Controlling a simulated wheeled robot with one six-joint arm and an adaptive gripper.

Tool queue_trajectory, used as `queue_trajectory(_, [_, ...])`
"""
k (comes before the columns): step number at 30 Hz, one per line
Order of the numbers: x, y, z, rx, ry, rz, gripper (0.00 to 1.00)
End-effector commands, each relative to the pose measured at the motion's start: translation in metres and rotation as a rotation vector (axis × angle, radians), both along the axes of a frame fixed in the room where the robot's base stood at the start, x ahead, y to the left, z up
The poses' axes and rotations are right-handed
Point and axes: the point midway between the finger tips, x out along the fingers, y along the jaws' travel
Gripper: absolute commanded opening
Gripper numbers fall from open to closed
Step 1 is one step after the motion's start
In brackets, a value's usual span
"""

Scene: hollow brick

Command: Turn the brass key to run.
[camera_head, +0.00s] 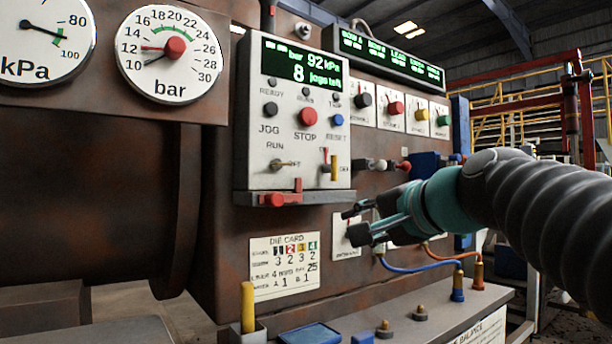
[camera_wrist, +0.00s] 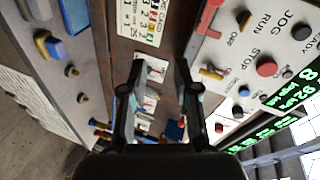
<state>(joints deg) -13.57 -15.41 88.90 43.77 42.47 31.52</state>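The brass key (camera_head: 283,164) sits under the RUN label on the white control panel (camera_head: 262,110), its bow lying sideways toward the OFF label. In the wrist view the key (camera_wrist: 243,20) shows near the upper right, small and partly dark. My gripper (camera_head: 355,222) is open and empty, below and to the right of the key, apart from it. In the wrist view its two fingers (camera_wrist: 160,68) are spread, with a small white plate (camera_wrist: 150,72) behind the gap. The key is outside the finger gap.
A yellow-handled switch (camera_head: 333,168) sits right of the key; a red STOP button (camera_head: 307,117) is above. A red bar (camera_head: 285,199) runs under the panel. Blue and orange hoses (camera_head: 420,266) hang below my gripper. A yellow post (camera_head: 248,307) stands on the ledge.

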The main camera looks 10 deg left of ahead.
Motion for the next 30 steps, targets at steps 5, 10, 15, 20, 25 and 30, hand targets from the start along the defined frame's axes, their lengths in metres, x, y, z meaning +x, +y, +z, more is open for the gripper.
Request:
queue_trajectory(5, [0.013, 0.037, 0.070, 0.250, 0.000, 0.055, 0.30])
queue_trajectory(10, [0.015, 0.050, 0.099, 0.358, 0.010, 0.086, 0.30])
queue_trajectory(15, [0.022, 0.060, 0.105, 0.373, 0.011, 0.089, 0.30])
queue_trajectory(20, [0.039, 0.080, 0.105, 0.372, 0.013, 0.090, 0.30])
queue_trajectory(25, [0.060, 0.105, 0.105, 0.370, 0.012, 0.090, 0.30])
queue_trajectory(30, [0.080, 0.128, 0.105, 0.370, 0.012, 0.089, 0.30])
